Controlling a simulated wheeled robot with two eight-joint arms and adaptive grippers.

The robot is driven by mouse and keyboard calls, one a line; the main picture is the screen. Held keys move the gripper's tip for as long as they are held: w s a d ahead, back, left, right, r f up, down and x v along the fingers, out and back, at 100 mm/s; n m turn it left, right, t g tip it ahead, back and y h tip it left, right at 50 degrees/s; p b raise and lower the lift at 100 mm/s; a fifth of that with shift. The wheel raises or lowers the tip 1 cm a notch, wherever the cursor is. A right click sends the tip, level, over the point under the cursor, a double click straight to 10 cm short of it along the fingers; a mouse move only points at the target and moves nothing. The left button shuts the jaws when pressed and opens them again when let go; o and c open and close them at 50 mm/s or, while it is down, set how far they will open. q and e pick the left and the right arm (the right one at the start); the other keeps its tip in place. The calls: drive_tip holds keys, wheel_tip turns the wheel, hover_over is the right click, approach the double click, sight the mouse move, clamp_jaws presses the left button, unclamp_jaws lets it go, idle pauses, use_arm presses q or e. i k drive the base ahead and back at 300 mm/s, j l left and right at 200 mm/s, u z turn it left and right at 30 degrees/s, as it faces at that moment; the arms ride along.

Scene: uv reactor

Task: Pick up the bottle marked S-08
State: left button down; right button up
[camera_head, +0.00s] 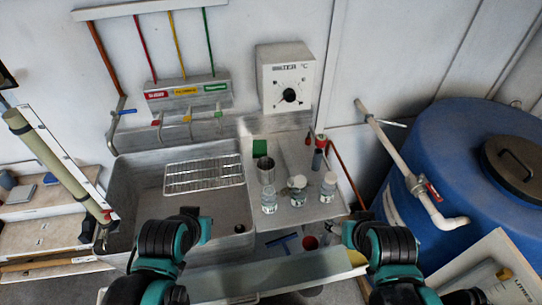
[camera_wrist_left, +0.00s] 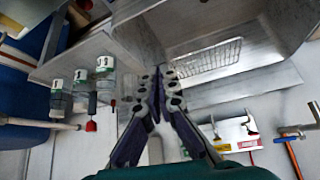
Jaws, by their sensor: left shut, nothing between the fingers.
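Three small clear bottles with white caps and labels stand in a row on the metal side shelf: left bottle (camera_head: 269,201), middle bottle (camera_head: 297,193), right bottle (camera_head: 328,187). They also show at the left of the left wrist view (camera_wrist_left: 80,90). I cannot read which one is S-08. My left gripper (camera_wrist_left: 158,80) is shut and empty, apart from the bottles in the picture. In the head view my left arm is in front of the sink, its fingers not clear. My right arm is at the lower right; its gripper fingers cannot be made out.
A metal cup (camera_head: 265,170) stands behind the left bottle. The sink (camera_head: 130,190) with a wire rack (camera_head: 204,176) is left of the shelf (camera_head: 312,212). A red-topped device (camera_head: 319,150) stands behind the bottles. A blue tank (camera_head: 440,150) with a pipe is at right.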

sight(269, 194)
drive_tip(key=k+j+z, duration=0.1)
drive_tip(key=k, duration=0.3)
drive_tip(key=k+j, duration=0.25)
drive_tip(key=k, duration=0.15)
drive_tip(key=z, duration=0.05)
